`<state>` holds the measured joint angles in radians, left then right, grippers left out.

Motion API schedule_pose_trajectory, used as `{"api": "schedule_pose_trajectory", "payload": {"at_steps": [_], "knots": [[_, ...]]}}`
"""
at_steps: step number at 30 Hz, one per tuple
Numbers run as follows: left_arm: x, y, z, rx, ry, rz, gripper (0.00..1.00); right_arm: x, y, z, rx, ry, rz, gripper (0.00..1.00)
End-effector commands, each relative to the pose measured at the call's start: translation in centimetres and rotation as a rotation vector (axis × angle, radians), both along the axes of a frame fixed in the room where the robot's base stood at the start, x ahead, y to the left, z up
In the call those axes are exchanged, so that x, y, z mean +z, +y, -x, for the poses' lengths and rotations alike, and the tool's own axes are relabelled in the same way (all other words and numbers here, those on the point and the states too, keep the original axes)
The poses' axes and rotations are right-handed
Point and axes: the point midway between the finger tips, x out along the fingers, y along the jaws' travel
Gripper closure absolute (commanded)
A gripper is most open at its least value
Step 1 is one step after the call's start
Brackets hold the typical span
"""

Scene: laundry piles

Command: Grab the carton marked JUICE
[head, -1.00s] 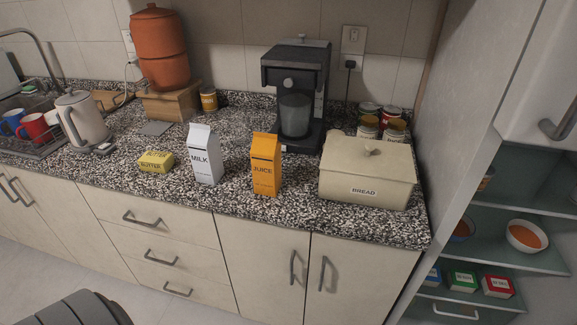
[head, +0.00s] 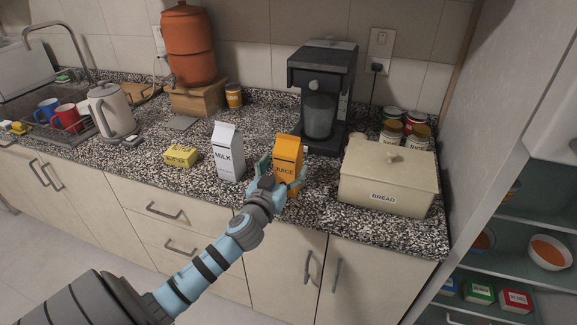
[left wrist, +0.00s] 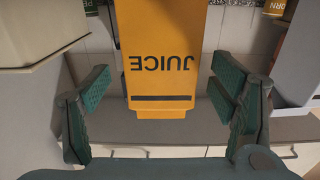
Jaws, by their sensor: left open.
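The orange carton marked JUICE (head: 288,157) stands upright on the speckled counter, between the white MILK carton and the BREAD box. My left gripper (head: 283,180) is at the carton's front, its open fingers spread to either side of the lower part. In the left wrist view the carton (left wrist: 160,60) appears upside down between the two fingers of the gripper (left wrist: 158,92), with gaps visible on both sides. The gripper hides the carton's lower front. My right gripper is not in view.
The MILK carton (head: 228,152) stands close on the left of the gripper. The BREAD box (head: 388,182) is close on the right. A coffee machine (head: 320,90) stands behind. A yellow butter pack (head: 181,156) lies farther left.

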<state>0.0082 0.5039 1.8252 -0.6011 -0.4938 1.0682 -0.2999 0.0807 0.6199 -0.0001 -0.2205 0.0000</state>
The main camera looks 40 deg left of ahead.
Motion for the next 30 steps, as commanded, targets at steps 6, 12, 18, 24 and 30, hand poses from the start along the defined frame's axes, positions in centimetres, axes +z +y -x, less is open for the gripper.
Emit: {"api": "schedule_pose_trajectory", "payload": {"at_steps": [6,12,18,24,30], "knots": [[0.5,1.3,-3.5,0.001,0.0,0.001,0.22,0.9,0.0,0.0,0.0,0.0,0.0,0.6],[0.3,1.3,-3.7,-0.001,0.001,0.0,0.22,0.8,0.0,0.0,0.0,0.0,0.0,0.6],[0.3,1.3,-3.7,-0.001,0.001,0.0,0.52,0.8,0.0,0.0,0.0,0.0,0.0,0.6],[0.3,1.3,-3.7,-0.001,0.001,0.0,0.84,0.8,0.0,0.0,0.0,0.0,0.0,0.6],[0.4,1.3,-3.7,-0.002,-0.002,-0.001,0.96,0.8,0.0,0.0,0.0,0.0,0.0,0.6]]}}
